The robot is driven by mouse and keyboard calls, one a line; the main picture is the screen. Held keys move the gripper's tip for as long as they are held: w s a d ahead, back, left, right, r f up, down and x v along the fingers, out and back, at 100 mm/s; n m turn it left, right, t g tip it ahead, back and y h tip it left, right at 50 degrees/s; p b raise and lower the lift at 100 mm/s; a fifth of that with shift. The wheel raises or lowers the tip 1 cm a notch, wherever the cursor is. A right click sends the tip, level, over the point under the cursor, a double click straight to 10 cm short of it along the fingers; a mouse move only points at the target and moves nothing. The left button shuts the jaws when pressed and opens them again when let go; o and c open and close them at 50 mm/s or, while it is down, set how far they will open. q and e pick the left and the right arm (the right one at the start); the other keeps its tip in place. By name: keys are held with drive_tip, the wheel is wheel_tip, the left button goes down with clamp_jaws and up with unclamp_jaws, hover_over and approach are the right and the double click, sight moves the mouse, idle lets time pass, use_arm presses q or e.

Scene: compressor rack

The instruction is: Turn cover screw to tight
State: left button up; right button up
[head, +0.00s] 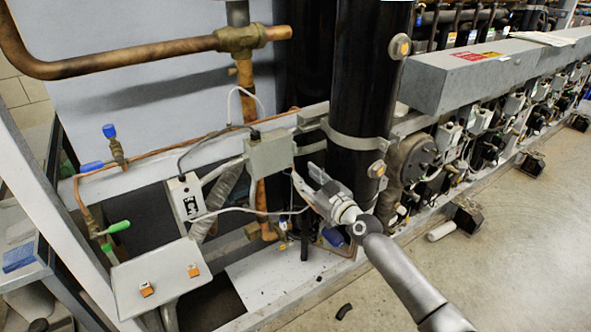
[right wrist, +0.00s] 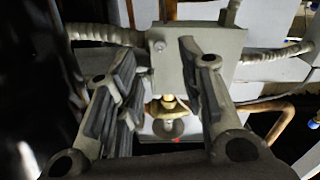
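A grey junction box (head: 270,153) is fixed to the rail left of the black vertical cylinder. It also shows in the right wrist view (right wrist: 222,48), at the top middle. A small round screw head (right wrist: 160,46) sits on its face near the left edge; I cannot tell how tight it is. My right gripper (head: 307,181) is just right of and below the box in the head view. In the right wrist view its two fingers (right wrist: 158,85) are spread apart with nothing gripped. They overlap the box's lower part; I cannot tell whether they touch it. My left gripper is not in view.
A black cylinder (head: 352,85) stands close behind my right gripper. A brass fitting (right wrist: 168,106) shows between the fingers, below the box. A white switch box (head: 185,197), cables and copper pipes lie to the left. Open floor (head: 500,230) lies at the right.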

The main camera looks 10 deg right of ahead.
sight(292, 165)
drive_tip(key=b+x, duration=0.1)
drive_tip(key=x, duration=0.3)
drive_tip(key=shift+w+f, duration=0.15)
drive_tip(key=shift+b+x, duration=0.4)
drive_tip(key=shift+x, duration=0.5)
clamp_jaws()
